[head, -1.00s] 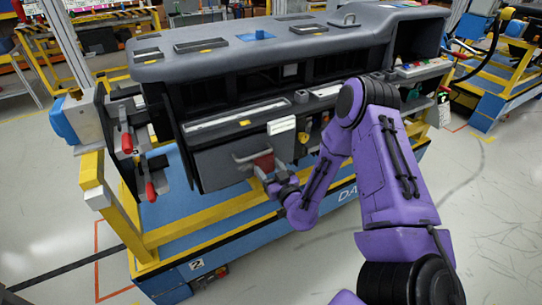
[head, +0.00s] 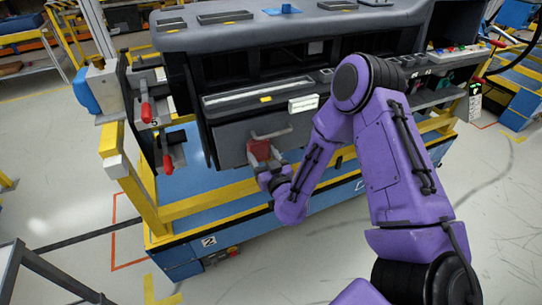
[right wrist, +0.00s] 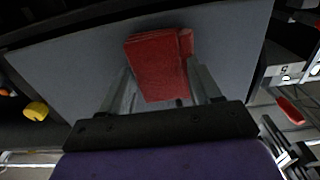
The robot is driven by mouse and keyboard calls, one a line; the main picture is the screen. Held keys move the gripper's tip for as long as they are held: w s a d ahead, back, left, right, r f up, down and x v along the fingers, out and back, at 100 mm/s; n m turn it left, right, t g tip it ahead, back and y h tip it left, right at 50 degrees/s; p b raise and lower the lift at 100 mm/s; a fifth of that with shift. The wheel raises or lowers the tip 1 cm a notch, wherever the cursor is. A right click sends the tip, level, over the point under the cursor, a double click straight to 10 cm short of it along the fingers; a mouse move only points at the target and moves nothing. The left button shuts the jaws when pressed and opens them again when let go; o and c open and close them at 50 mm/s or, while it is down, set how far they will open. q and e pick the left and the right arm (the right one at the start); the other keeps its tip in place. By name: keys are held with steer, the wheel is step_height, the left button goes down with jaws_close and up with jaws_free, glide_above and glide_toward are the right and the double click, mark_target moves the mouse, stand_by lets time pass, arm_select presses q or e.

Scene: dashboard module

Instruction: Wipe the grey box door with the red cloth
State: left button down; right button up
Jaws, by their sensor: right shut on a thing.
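The grey box door (head: 232,139) is the flat front panel below the dashboard module, with a bar handle (head: 272,134) across it. It fills much of the right wrist view (right wrist: 70,65). The red cloth (head: 259,148) is at the door's face, just under the handle. It also shows folded in the right wrist view (right wrist: 160,66). My right gripper (head: 264,160) is shut on the cloth, with a finger on each side of it. Whether the cloth presses on the door is hard to tell. My left gripper is not in view.
Red-handled clamps (head: 146,112) stand left of the door on a yellow frame (head: 135,190). A white label block (head: 303,103) sits above the door's right part. The blue cart base (head: 300,210) runs below. Open floor lies in front.

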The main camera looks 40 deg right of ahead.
steer(key=shift+w+a, duration=0.2)
steer(key=shift+a, duration=0.65)
steer(key=shift+d, duration=0.1)
steer(key=b+v, duration=0.1)
steer(key=v, duration=0.5)
steer(key=shift+b, duration=0.4)
